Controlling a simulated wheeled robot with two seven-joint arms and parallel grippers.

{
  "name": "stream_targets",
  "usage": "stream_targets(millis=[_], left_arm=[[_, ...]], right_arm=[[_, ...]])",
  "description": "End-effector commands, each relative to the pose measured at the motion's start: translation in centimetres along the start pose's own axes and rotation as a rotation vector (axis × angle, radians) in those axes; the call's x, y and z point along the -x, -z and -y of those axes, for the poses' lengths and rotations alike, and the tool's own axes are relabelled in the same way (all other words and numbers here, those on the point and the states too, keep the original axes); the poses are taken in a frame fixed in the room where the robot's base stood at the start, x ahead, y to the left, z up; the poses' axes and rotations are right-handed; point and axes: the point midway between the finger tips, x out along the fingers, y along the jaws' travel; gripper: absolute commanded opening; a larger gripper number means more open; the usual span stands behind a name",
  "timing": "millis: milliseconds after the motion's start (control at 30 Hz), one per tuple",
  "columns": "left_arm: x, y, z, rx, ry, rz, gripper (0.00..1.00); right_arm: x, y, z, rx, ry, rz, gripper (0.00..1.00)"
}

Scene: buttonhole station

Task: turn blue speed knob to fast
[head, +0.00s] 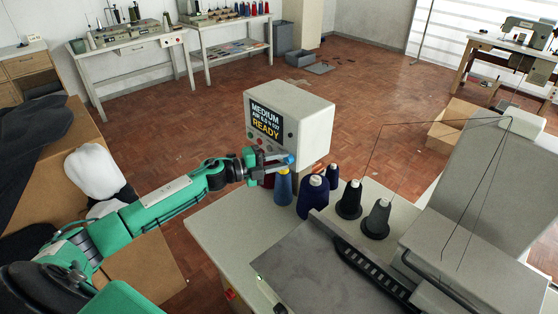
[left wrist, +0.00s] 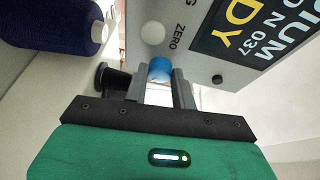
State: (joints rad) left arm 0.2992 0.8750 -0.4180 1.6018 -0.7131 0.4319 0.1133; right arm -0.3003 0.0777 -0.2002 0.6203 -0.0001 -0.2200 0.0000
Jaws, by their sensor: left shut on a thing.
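The blue speed knob (head: 289,159) is on the front of the white control box (head: 313,122), low on its panel. My left gripper (head: 270,165) reaches it from the left and is shut on it. In the left wrist view the blue knob (left wrist: 160,69) sits between the two grey fingers of my left gripper (left wrist: 160,88). The box's screen (head: 266,120) reads MEDIUM and READY. The knob's pointer and scale marks are hidden or too small to read. My right gripper is not in view.
Thread cones, blue (head: 283,187), navy (head: 313,197) and dark grey (head: 349,199), stand on the table (head: 226,226) close to the box. A sewing machine (head: 480,255) fills the right. Cardboard boxes (head: 140,268) are below my left arm.

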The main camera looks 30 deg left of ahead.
Motion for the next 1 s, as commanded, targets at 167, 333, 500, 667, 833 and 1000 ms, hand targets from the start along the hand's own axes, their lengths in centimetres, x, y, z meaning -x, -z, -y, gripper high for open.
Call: stream_targets(millis=[167,333,500,667,833,1000], left_arm=[[0.0,0.1,-0.2,-0.003,-0.005,-0.002,0.03],[0.0,0.1,-0.2,-0.003,-0.004,-0.002,0.03],[0.0,0.1,-0.2,-0.002,-0.004,-0.002,0.35],[0.0,0.1,-0.1,-0.002,-0.003,-0.001,0.35],[0.7,0.0,-0.2,-0.002,-0.003,0.001,0.35],[2.9,0.0,-0.5,-0.002,-0.006,0.0,0.35]], right_arm=[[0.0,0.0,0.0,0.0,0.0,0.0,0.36],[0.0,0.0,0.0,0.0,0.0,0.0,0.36],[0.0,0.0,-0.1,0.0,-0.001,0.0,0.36],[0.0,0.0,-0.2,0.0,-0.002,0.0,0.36],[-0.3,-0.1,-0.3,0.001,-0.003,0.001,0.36],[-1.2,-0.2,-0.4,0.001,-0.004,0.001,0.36]])
